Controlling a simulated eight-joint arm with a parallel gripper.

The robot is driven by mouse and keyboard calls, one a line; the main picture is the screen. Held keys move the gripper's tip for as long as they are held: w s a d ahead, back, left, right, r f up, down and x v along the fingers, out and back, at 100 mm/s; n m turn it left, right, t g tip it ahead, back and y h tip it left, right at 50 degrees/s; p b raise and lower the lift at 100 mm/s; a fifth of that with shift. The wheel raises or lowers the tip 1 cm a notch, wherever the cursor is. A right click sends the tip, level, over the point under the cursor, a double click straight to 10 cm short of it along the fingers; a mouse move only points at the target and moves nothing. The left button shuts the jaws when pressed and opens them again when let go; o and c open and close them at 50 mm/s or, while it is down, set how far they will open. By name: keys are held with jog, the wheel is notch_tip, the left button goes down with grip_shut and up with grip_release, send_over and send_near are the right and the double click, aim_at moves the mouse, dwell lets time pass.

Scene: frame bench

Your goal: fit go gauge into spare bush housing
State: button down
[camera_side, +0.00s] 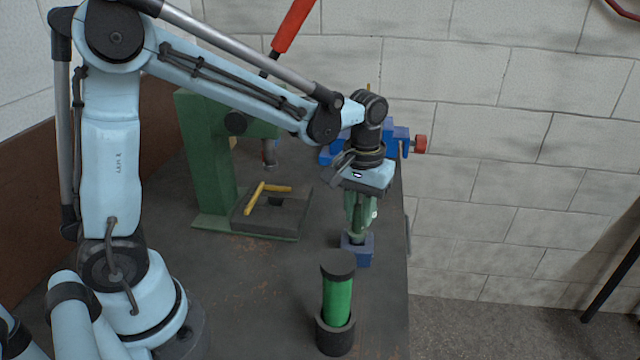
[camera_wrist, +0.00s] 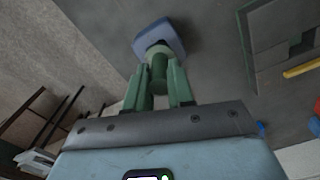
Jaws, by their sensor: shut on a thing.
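My gripper (camera_side: 360,226) is shut on the go gauge, a green cylinder (camera_wrist: 158,74) with a paler collar, held between its green fingers. The gripper points down over a small blue block (camera_side: 358,252), which I take for the spare bush housing. In the wrist view the blue housing (camera_wrist: 178,46) lies just past the gauge's far end, with a dark opening in its top partly hidden by the gauge. The gauge's end overlaps this opening in the picture. I cannot tell whether the tip is inside or just above it.
A green cylinder with a black cap (camera_side: 337,295) stands upright in a dark cup in front of the housing. A green press (camera_side: 205,160) with a red-handled lever and yellow bars on its base stands left. A blue vise (camera_side: 397,138) is behind. The bench's right edge is close.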

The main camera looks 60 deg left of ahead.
jog(key=shift+f, duration=0.1)
jog(key=c, duration=0.9)
grip_release()
notch_tip(320, 180, up, 12)
jog(key=s+a+f+m+t, duration=0.2)
jog(key=s+f+m+t, duration=0.3)
jog(key=s, duration=0.4)
jog(key=shift+s+a+f+t, duration=0.15)
jog(key=shift+f+t, duration=0.55)
jog(key=shift+t, duration=0.4)
